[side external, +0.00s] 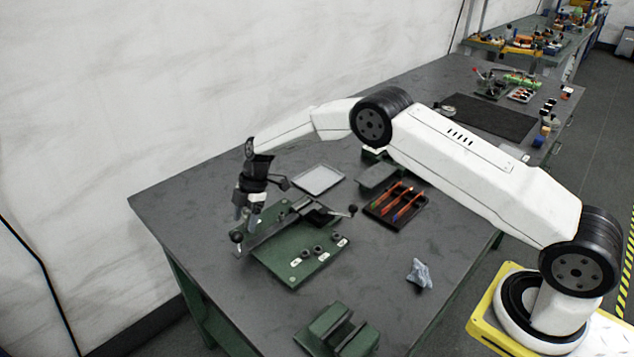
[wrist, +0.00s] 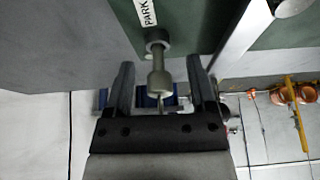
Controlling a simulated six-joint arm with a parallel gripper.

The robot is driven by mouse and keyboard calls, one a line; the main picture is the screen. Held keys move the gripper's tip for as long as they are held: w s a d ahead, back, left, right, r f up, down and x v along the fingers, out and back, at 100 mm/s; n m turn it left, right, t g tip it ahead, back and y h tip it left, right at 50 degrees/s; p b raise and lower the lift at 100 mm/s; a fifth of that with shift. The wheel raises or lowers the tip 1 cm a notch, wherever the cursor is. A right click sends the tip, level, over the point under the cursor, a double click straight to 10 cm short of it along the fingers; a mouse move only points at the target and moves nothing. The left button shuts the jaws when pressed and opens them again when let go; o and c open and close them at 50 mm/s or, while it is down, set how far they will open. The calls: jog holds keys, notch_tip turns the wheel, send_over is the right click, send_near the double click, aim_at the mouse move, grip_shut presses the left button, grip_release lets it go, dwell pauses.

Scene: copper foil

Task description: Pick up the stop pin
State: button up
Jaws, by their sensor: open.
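The stop pin (wrist: 158,75), a grey metal pin with a wider round collar, shows in the wrist view beside a white label reading "PARK" (wrist: 146,12). My gripper (wrist: 160,62) is open, with one dark finger on each side of the pin and visible gaps between. In the side view my gripper (side external: 246,215) points down at the far left corner of the green fixture plate (side external: 285,262). The pin is too small or hidden there to make out. The green plate also shows in the wrist view (wrist: 190,22).
A long metal bar (side external: 275,232) with dark knobs lies across the plate, close to my gripper. The table's left front is clear.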

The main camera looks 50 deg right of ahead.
aim_at(245, 213)
grip_shut()
jog(key=shift+r, duration=0.1)
jog(key=shift+s+r, duration=0.1)
jog(key=shift+r, duration=1.55)
jog(key=s+d+r, duration=0.2)
jog(key=s+r, duration=0.7)
jog(key=s, duration=0.4)
jog(key=shift+s+r, duration=0.25)
jog(key=shift+s, duration=0.1)
